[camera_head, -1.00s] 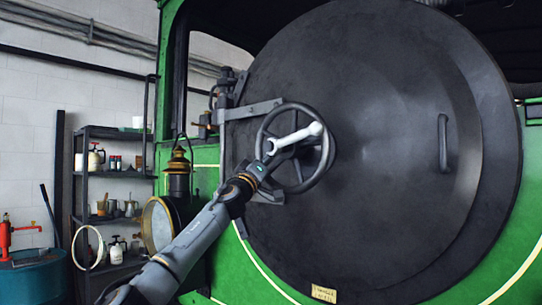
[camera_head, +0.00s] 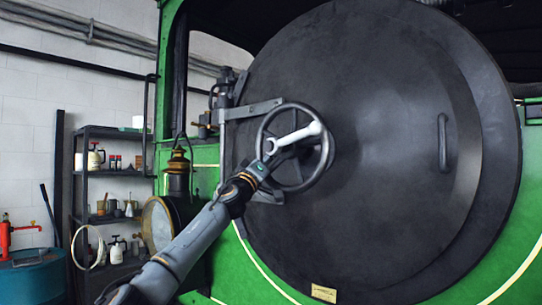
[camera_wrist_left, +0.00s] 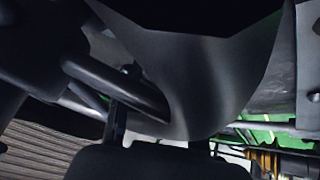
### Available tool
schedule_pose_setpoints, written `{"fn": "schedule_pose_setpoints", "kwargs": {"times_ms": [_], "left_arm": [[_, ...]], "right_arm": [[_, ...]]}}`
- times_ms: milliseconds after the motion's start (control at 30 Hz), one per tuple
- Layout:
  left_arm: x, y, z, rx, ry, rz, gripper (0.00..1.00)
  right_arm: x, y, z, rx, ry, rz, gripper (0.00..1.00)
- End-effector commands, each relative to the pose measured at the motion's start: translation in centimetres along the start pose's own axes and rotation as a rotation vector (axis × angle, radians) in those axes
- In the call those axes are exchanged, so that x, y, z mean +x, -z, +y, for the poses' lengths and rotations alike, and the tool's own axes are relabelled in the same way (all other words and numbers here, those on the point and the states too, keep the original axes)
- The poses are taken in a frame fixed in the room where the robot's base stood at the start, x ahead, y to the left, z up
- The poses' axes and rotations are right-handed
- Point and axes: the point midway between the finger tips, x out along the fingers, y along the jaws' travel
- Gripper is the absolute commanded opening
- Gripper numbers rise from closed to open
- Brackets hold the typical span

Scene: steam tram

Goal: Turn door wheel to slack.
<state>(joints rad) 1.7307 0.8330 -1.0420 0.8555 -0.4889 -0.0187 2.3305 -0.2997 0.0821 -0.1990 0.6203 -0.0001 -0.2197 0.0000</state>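The door wheel (camera_head: 325,165) is a dark grey spoked handwheel left of the middle of the large round black door (camera_head: 390,200). A light grey lever (camera_head: 297,137) with a rounded end lies across the wheel's hub, its forked end near the left rim. My left gripper (camera_head: 269,160) is at the lower left part of the wheel rim, seeming to touch it. In the left wrist view, a dark curved bar (camera_wrist_left: 115,85), seemingly the rim, runs behind a dark grey shape. Whether the fingers are closed on it is unclear. My right gripper is out of view.
A brass-topped lamp (camera_head: 178,170) is beside my left arm. Shelves (camera_head: 112,175) with bottles stand farther left. The space in front of the door's right is clear.

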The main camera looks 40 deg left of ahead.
Motion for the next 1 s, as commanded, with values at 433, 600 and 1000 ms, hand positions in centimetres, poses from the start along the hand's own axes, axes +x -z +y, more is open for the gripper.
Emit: {"fn": "schedule_pose_setpoints", "kwargs": {"times_ms": [433,600,1000], "left_arm": [[-3.0,0.1,-0.1,0.003,0.0,-0.001,0.36],[-5.4,0.0,-0.2,0.0,0.001,-0.001,0.36],[-10.8,0.0,-0.1,-0.001,0.003,-0.002,0.36]], "right_arm": [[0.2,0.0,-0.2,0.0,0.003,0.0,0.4],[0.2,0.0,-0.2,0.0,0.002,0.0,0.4],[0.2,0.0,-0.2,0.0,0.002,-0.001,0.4]]}}
